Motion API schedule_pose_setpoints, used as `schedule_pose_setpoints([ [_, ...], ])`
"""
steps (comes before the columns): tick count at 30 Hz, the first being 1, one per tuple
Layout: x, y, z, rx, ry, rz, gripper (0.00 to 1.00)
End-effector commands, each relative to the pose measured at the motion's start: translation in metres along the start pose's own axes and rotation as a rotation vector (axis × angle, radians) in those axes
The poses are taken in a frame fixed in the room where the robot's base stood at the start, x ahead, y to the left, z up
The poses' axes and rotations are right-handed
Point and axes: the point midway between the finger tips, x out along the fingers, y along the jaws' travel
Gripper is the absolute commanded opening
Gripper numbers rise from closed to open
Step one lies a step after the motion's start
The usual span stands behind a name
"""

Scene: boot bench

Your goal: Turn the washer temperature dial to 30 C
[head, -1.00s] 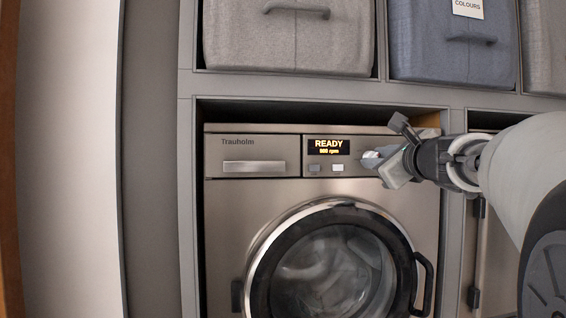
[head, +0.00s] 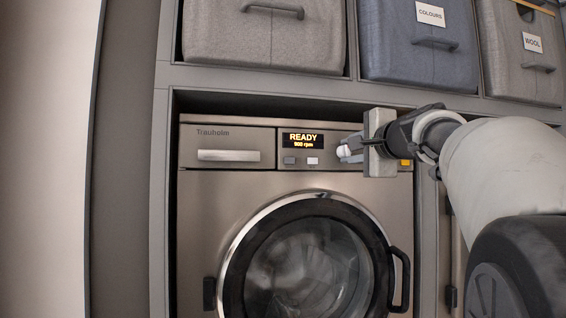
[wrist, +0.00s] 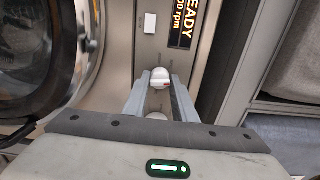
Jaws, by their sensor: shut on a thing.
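The washer (head: 225,185) stands in a grey cabinet, its display reading READY and 900 rpm. A white dial with a red mark (wrist: 161,77) is on its panel, just past the display (head: 303,140). In the head view part of this dial (head: 344,152) shows at the tip of my gripper (head: 352,148). In the wrist view my gripper (wrist: 160,84) has a fingertip on each side of the dial and is shut on it. A second white knob (wrist: 157,116) shows between the fingers, partly hidden. No dial scale is readable.
Grey and blue fabric bins (head: 415,45) sit on the shelf above. The round washer door (head: 232,260) with its dark handle (head: 404,280) is below the panel. A small yellow item (head: 406,163) shows right of my gripper. The cabinet frame (head: 160,200) borders the washer.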

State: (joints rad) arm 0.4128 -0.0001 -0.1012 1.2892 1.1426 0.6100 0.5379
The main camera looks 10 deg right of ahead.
Motion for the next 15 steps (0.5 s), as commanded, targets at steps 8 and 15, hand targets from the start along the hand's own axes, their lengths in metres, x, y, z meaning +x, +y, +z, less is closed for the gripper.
schedule_pose_setpoints([
  [8, 0.0002, 0.002, 0.0006, -0.262, 0.0, -0.004, 0.02],
  [15, -0.0002, 0.0008, 0.0003, -0.468, 0.001, -0.004, 0.02],
])
